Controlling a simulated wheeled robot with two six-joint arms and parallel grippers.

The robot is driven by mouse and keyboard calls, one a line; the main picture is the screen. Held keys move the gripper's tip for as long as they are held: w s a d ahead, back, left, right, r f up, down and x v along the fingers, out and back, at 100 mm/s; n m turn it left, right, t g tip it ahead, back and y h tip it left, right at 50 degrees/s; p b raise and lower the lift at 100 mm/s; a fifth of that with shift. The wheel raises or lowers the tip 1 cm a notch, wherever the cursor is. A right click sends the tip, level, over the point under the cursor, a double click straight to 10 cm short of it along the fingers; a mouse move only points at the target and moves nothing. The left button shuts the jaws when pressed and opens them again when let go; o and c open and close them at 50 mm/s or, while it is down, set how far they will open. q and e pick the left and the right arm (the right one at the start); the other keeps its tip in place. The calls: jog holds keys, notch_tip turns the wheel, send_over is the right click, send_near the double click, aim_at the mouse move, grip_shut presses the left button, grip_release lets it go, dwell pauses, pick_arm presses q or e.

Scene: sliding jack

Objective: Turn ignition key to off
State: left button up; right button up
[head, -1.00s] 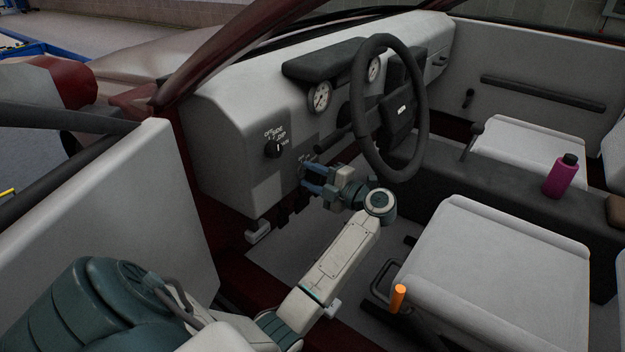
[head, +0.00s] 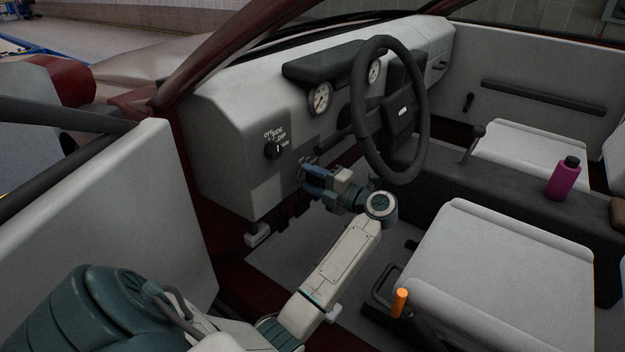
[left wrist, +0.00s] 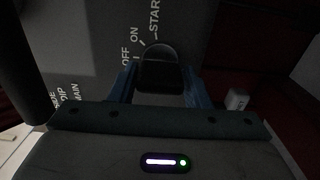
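The ignition key (left wrist: 160,72) shows as a dark, round-topped head in the left wrist view. It stands between the two blue fingers of my left gripper (left wrist: 160,80), which appear to touch its sides. The white labels OFF, ON and START (left wrist: 154,18) curve around its upper left. Which mark the key points to is hard to tell. In the head view my left gripper (head: 313,180) is at the lower dashboard panel, left of the steering column, and hides the key. My right gripper is out of view.
The steering wheel (head: 389,110) is right of and above my gripper. A rotary light switch (head: 273,150) sits on the dashboard to the upper left. The open door (head: 110,215) is at the left. The driver's seat (head: 490,275) and a pink bottle (head: 564,180) are farther right.

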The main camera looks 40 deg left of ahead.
pick_arm(q)
jog(key=shift+o, duration=1.3)
